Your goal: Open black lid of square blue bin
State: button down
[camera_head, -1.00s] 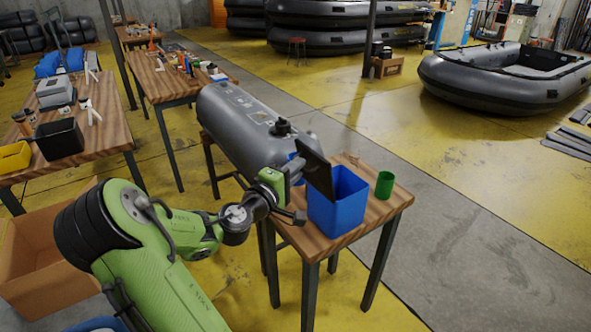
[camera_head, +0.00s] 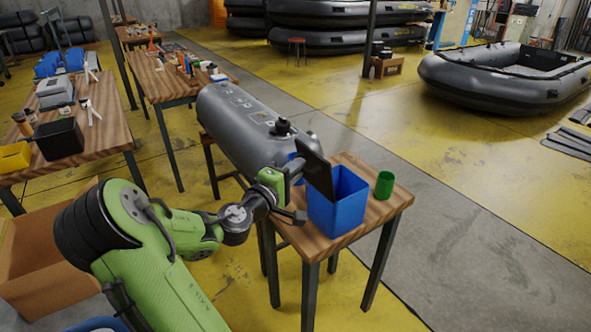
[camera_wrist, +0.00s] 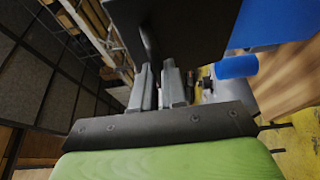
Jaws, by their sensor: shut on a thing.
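The square blue bin (camera_head: 338,212) stands on the small wooden table in the head view. Its black lid (camera_head: 317,172) stands raised and tilted at the bin's left side, leaving the top of the bin uncovered. My gripper (camera_head: 296,175) is at the lid's left side. In the wrist view, my gripper (camera_wrist: 158,85) has its two fingers close together against the underside or edge of the black lid (camera_wrist: 175,25); the exact grip point is partly hidden. Part of the blue bin (camera_wrist: 275,22) shows at the upper right of the wrist view.
A green cup (camera_head: 384,185) stands right of the bin on the wooden table (camera_head: 350,238). A grey inflatable tube (camera_head: 245,125) lies behind my gripper. Another table (camera_head: 90,150) with a black bin (camera_head: 60,138) is at the left.

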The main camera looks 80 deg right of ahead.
jog(key=shift+f, duration=0.1)
jog(key=p, duration=0.1)
jog(key=r+y+p, duration=0.1)
jog(key=p, duration=0.1)
jog(key=shift+s+d+r, duration=0.15)
jog(key=shift+s+d, duration=0.1)
jog(key=shift+s+d+r+p, duration=0.1)
jog(key=shift+s+d+p, duration=0.1)
jog(key=shift+p, duration=0.2)
jog(key=shift+s+d, duration=0.3)
jog(key=shift+d, duration=0.15)
jog(key=c, duration=1.2)
grip_release()
jog(key=shift+o, duration=0.2)
jog(key=b+v, duration=0.3)
jog(key=v, duration=1.3)
jog(key=shift+s+r, duration=0.2)
